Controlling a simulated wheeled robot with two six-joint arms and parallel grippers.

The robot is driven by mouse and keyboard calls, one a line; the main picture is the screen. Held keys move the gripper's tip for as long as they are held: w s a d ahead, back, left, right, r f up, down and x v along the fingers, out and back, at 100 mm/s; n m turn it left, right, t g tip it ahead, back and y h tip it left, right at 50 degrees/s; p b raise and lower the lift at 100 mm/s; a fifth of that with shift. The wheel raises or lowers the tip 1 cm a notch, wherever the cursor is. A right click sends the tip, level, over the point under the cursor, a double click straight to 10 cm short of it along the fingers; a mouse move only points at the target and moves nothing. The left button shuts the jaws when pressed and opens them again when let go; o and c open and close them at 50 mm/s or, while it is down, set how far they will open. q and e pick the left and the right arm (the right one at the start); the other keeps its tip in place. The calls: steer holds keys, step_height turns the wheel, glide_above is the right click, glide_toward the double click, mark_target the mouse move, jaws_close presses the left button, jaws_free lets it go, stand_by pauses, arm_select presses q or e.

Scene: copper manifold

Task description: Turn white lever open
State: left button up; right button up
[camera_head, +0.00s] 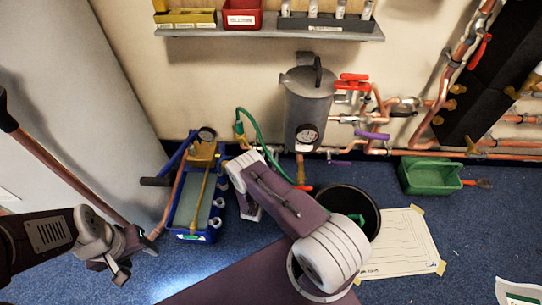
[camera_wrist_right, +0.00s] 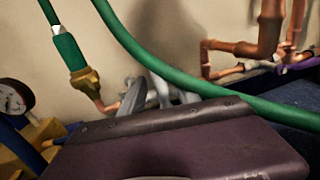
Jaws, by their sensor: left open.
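I cannot make out the white lever in either view; my right arm covers part of the lower pipework in the head view. My right gripper (camera_wrist_right: 150,92) shows as grey fingers beyond the purple hand in the right wrist view, close to the brass hose fitting (camera_wrist_right: 85,80). Its opening cannot be judged, nor whether it touches anything. In the head view its fingers are hidden by my wrist, beside the green hose (camera_head: 254,132). My left gripper (camera_head: 136,263) is open at lower left, away from the copper manifold (camera_head: 375,117).
A grey tank (camera_head: 308,108) with a gauge stands at the wall. Red levers (camera_head: 353,80) and purple levers (camera_head: 372,135) sit on the pipes. A blue pump tray (camera_head: 190,212), black bucket (camera_head: 356,203) and green bin (camera_head: 430,177) stand on the floor. A shelf (camera_head: 270,32) is above.

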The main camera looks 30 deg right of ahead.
steer(key=shift+x, duration=1)
jaws_close()
steer(key=shift+s, duration=0.1)
stand_by(0.6)
